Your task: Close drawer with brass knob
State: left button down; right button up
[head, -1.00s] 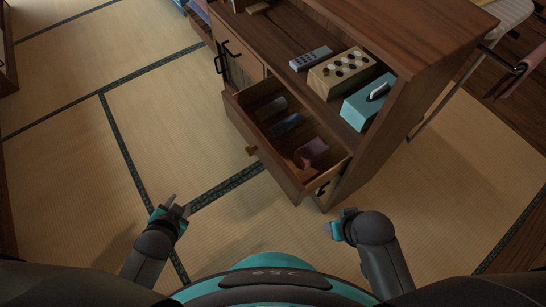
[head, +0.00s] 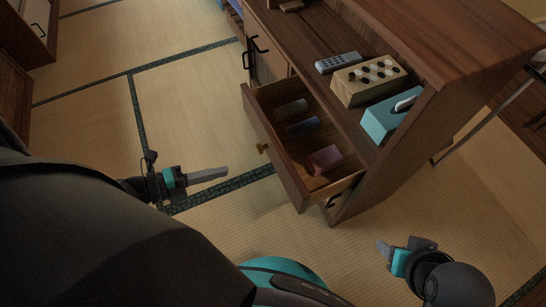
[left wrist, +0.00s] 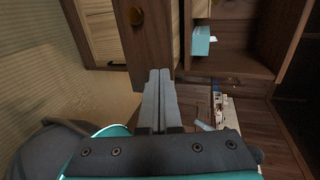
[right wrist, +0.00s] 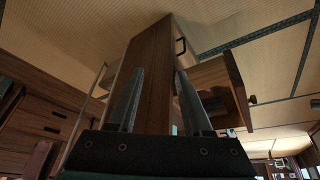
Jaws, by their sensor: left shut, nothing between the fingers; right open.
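The drawer (head: 282,172) stands pulled out of the wooden cabinet's lower part, with a small brass knob (head: 262,148) on its front. Inside lie a grey roll (head: 291,108), a blue item (head: 303,127) and a pink block (head: 324,159). My left gripper (head: 227,171) is shut and empty, to the left of the drawer front and apart from it. In the left wrist view the knob (left wrist: 136,15) shows above and left of its fingertips (left wrist: 159,72). My right gripper (head: 381,248) is open and empty, low, beyond the cabinet's near right corner.
The cabinet (head: 470,60) has an open shelf holding a remote (head: 337,62), a wooden box with round pieces (head: 368,80) and a teal tissue box (head: 392,118). Closed doors with dark handles adjoin the drawer. Tatami floor (head: 190,100) left of the drawer is clear.

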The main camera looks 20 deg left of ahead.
pick_arm(q)
jog(key=w+d, duration=0.2)
jog(key=b, duration=0.3)
send_near(278, 156)
notch_tip(278, 156, down, 2)
jog(key=w+d, duration=0.2)
jog(key=shift+w+d+b, duration=0.5)
jog(key=shift+w+d, duration=0.55)
jog(key=shift+w, duration=0.25)
pick_arm(e)
jog(key=w+a+t+y, duration=0.3)
jog(key=w+a+t, duration=0.2)
jog(key=a+t, duration=0.1)
jog(key=shift+w+a+r+n, duration=0.3)
jog(key=shift+a+n, duration=0.1)
jog(key=shift+a, duration=0.4)
